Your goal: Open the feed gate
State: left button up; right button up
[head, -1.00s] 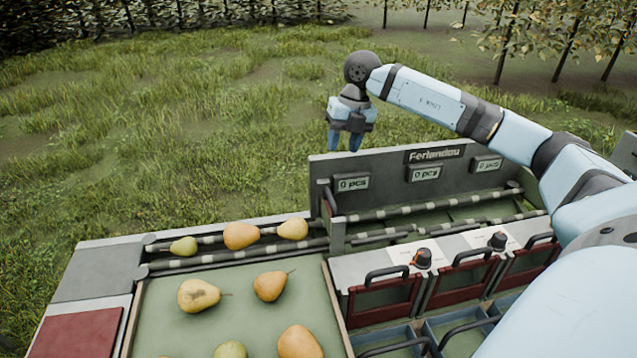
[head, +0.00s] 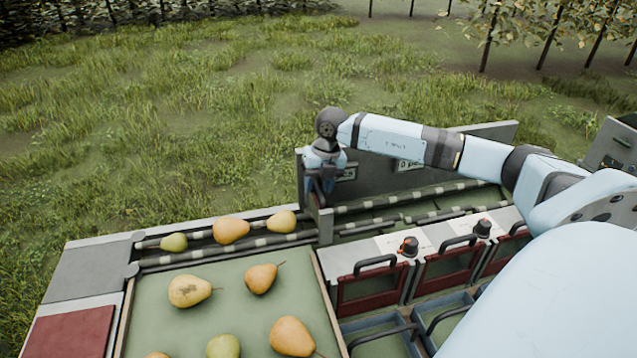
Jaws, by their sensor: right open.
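The feed gate (head: 325,226) is a grey upright plate across the roller lane, at the left end of the grey sorting housing. Its dark handle is mostly hidden by my right gripper. My right gripper (head: 320,194) points down at the top of the gate, with its fingers open around or beside the handle; I cannot tell which. Three pears, one of them a yellow-orange pear (head: 231,231), lie in a row on the feed lane (head: 200,256) left of the gate. My left gripper is not in view.
The housing's back wall (head: 490,133) rises behind the rollers, partly hidden by my right arm. A green tray (head: 225,313) with several pears lies in front.

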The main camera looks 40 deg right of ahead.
grip_shut()
notch_tip(320, 180, up, 8)
jog(key=p, duration=0.3)
jog(key=shift+f, duration=0.25)
grip_release()
jog(key=shift+f, duration=0.1)
notch_tip(320, 180, up, 14)
jog(key=s+d+b, duration=0.1)
jog(key=d, duration=0.1)
jog(key=shift+s+d+f, duration=0.15)
jog(key=shift+d+f, duration=0.05)
dwell(0.4)
